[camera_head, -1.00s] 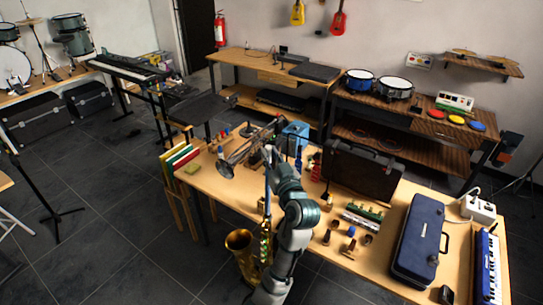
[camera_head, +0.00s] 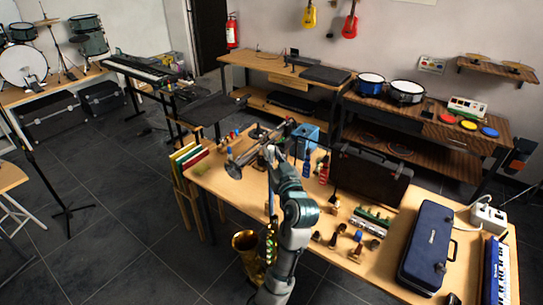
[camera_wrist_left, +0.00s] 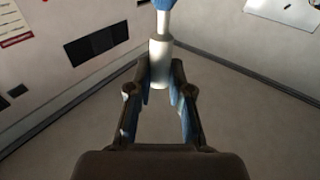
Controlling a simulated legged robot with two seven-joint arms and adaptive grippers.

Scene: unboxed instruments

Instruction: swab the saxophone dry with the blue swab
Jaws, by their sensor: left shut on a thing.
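The brass saxophone (camera_head: 246,243) stands upright at the front edge of the wooden table, its bell low and turned up; my left forearm covers part of its body. My left gripper (camera_head: 272,152) is above it over the table. In the left wrist view my left gripper (camera_wrist_left: 160,84) is shut on a white cylindrical handle (camera_wrist_left: 159,62) with a blue end (camera_wrist_left: 163,4), which looks like the blue swab. In the head view a thin pale-blue length (camera_head: 272,202) shows beside my arm above the saxophone; whether it touches is unclear. My right gripper is not in view.
The wooden table (camera_head: 345,205) carries a dark open case (camera_head: 371,178), a navy case (camera_head: 427,245), a blue keyboard (camera_head: 497,270) and several small parts. Coloured books (camera_head: 187,157) stand at the left end. Floor at left is mostly clear.

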